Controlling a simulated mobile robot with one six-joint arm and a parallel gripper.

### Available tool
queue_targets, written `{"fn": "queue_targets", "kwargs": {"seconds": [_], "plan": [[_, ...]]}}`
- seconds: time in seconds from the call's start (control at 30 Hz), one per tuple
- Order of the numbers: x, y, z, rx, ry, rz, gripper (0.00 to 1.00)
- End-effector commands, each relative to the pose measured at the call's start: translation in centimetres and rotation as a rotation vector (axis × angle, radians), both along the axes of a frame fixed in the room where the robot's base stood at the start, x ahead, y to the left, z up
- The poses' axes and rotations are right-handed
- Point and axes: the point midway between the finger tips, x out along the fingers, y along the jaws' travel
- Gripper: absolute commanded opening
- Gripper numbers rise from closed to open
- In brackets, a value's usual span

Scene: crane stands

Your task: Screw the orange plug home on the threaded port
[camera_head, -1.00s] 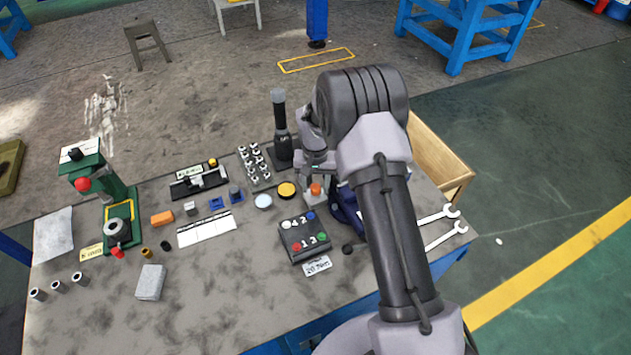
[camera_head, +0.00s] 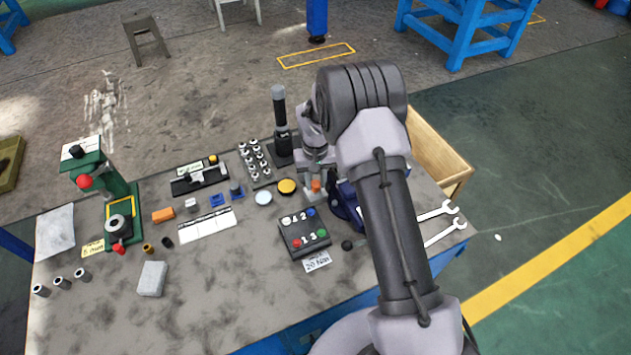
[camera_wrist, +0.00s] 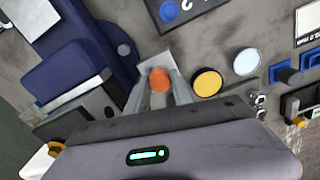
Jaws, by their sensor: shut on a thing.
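The orange plug (camera_head: 316,186) shows as a small orange cap on a pale grey block (camera_head: 315,196) near the right side of the bench. In the wrist view the plug (camera_wrist: 160,80) sits between the two fingertips. My gripper (camera_wrist: 161,88) is shut on it from above, one finger on each side. The pale block (camera_wrist: 157,61) shows just beyond the plug. The threaded port's threads are hidden under the plug and fingers, so I cannot tell how far the plug is seated.
A blue vise (camera_head: 346,203) stands close to the right of the block. A button box (camera_head: 304,233) is in front. A yellow disc (camera_head: 287,186) and a pale disc (camera_head: 263,197) lie to the left. Two wrenches (camera_head: 441,222) lie at the right.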

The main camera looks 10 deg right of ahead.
Motion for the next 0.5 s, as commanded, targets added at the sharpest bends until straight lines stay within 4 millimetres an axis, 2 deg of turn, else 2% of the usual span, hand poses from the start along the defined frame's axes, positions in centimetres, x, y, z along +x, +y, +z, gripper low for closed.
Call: {"fn": "queue_targets", "kwargs": {"seconds": [0.2, 0.3, 0.5], "plan": [[0.01, 0.00, -0.44, 0.000, -0.001, -0.365, 0.00], [-0.03, 0.00, -0.23, 0.000, 0.001, -0.422, 0.00], [-0.04, 0.00, -0.14, 0.000, 0.001, -0.425, 0.00]]}}
